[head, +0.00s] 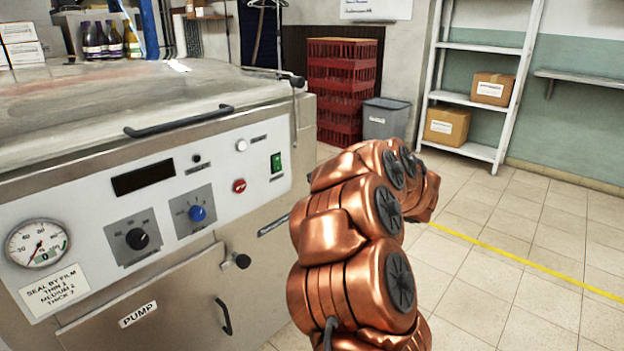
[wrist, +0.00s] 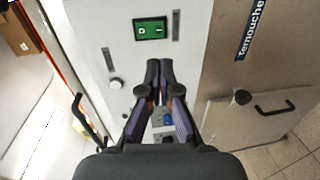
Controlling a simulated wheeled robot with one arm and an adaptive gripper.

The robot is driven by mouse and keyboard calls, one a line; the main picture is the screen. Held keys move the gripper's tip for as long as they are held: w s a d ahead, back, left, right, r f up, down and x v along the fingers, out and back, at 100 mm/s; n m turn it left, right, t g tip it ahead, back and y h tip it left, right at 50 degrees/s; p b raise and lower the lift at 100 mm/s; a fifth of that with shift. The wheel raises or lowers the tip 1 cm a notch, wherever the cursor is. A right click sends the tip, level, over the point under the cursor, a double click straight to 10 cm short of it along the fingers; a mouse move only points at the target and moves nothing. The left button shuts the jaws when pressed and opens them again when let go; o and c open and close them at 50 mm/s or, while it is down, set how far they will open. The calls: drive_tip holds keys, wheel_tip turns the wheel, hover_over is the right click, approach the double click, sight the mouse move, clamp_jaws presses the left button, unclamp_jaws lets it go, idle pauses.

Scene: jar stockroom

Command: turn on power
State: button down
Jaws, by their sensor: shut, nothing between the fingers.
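The green power rocker switch (head: 276,162) is on the right end of the machine's white control panel (head: 100,215). It also shows in the wrist view (wrist: 151,29), marked with white symbols. My gripper (wrist: 159,66) is shut and empty, its fingertips together just below the switch in the wrist picture. I cannot tell how far the tips are from the panel. In the head view the fingers do not show; only my copper arm does. A red button (head: 239,186) and the dark display (head: 143,177) are on the same panel.
A white round button (head: 241,145), a blue knob (head: 197,213), a black knob (head: 137,239) and a gauge (head: 38,244) share the panel. A lid handle (head: 180,121) juts out above. Red crates (head: 340,90), a grey bin (head: 386,118) and shelving stand behind. The right floor is clear.

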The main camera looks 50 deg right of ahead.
sight(279, 170)
drive_tip(key=w, duration=0.4)
drive_tip(key=w+f+b, duration=0.1)
drive_tip(key=w, duration=0.2)
drive_tip(key=w+b, duration=0.1)
drive_tip(key=w, duration=0.3)
drive_tip(key=shift+w+d+f, duration=0.1)
drive_tip(key=shift+w+f, duration=0.25)
